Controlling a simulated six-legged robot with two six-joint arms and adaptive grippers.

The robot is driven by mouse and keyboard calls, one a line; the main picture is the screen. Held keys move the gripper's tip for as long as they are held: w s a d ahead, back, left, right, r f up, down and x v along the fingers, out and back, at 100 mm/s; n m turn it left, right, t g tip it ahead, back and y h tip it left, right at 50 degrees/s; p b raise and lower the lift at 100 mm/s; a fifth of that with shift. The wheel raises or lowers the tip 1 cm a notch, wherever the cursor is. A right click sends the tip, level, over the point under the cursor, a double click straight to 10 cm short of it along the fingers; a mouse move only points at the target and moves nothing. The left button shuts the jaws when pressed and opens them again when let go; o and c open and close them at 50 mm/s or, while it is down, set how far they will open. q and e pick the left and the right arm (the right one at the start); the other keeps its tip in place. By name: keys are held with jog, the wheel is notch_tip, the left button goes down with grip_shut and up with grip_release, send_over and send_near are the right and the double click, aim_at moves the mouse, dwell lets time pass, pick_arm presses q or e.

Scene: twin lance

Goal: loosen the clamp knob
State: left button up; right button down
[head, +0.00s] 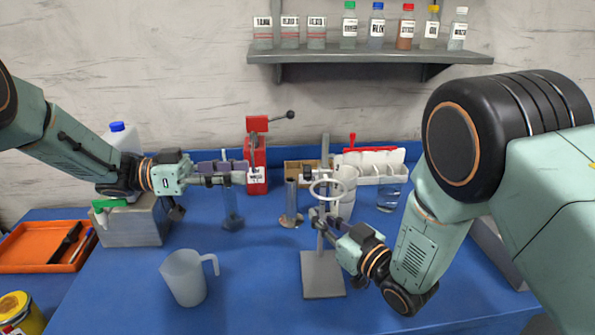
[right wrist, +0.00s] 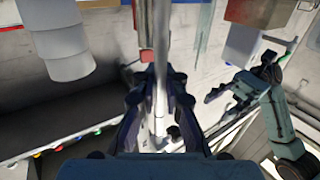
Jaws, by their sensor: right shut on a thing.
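A lab stand has a grey base plate (head: 323,284) and an upright rod (head: 325,148), with a white ring (head: 328,198) held out from the rod. The clamp sits on the rod just below the ring, and its knob is hidden by my right gripper (head: 328,220). That gripper is shut there at the clamp. In the right wrist view the rod (right wrist: 160,50) runs up between the two dark fingers (right wrist: 160,95). My left gripper (head: 232,172) is up at the left, at a clear tall cylinder (head: 231,205); whether it grips the cylinder is unclear.
A measuring jug (head: 185,280) stands front left of the stand. A metal cylinder (head: 290,203), a red press (head: 256,160) and a glass beaker (head: 388,200) stand behind. An orange tray (head: 25,262) lies far left. A bottle shelf (head: 370,56) hangs above. The table between jug and stand is clear.

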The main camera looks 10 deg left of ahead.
aim_at(311, 172)
pick_arm(q)
jog(key=w+d+m, duration=0.1)
jog(key=d, duration=1.1)
jog(key=shift+w, duration=0.35)
jog(key=shift+a, duration=0.1)
jog(key=shift+c, duration=0.3)
grip_shut()
